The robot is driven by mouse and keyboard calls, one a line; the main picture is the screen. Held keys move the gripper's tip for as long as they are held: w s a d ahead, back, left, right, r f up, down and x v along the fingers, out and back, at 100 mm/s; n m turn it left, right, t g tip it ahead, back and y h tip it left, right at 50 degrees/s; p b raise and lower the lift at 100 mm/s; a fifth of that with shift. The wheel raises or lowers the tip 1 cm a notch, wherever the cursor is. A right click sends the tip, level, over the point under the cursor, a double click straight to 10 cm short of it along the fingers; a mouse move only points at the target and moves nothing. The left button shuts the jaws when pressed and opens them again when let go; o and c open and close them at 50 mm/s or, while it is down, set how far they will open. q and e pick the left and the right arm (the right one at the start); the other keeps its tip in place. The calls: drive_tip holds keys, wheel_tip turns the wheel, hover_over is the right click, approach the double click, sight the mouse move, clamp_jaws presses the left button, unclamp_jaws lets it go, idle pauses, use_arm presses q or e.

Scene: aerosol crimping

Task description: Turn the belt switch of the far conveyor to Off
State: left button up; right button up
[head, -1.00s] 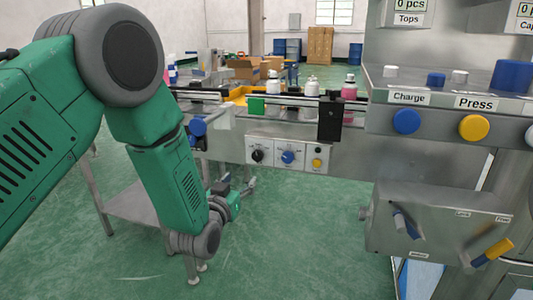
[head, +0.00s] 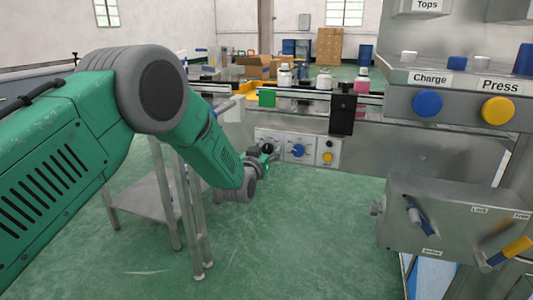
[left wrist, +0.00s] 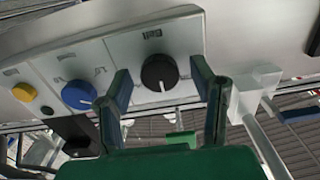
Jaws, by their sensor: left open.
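The black belt switch (left wrist: 160,72) is a round knob with a white pointer line, on a white plate under the label "Belt" (left wrist: 152,34), upside down in the left wrist view. My left gripper (left wrist: 158,84) is open, one finger on each side of the knob in that view; contact cannot be told. In the head view my left gripper (head: 267,160) is at the left plate of the switch panel (head: 268,135) and largely hides the black knob. The panel hangs below the conveyor (head: 300,119), which carries several bottles. My right gripper is not in view.
Beside the belt switch are a blue knob (head: 298,150) and a yellow button (head: 327,157). A dark box (head: 342,115) hangs at the conveyor's edge. A steel station with a blue Charge button (head: 427,103) and a grey handle box (head: 450,225) stand at the right.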

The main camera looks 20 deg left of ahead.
use_arm(q)
drive_tip(key=c, duration=1.1)
drive_tip(key=shift+c, duration=0.2)
drive_tip(key=shift+n, duration=0.4)
drive_tip(key=n, duration=0.3)
drive_tip(key=shift+a+n, duration=0.1)
drive_tip(key=shift+n, duration=0.2)
drive_tip(key=n, duration=0.5)
drive_tip(key=shift+a+f, duration=0.1)
drive_tip(key=shift+f, duration=0.05)
drive_tip(key=shift+n, duration=0.4)
drive_tip(key=o, duration=1.1)
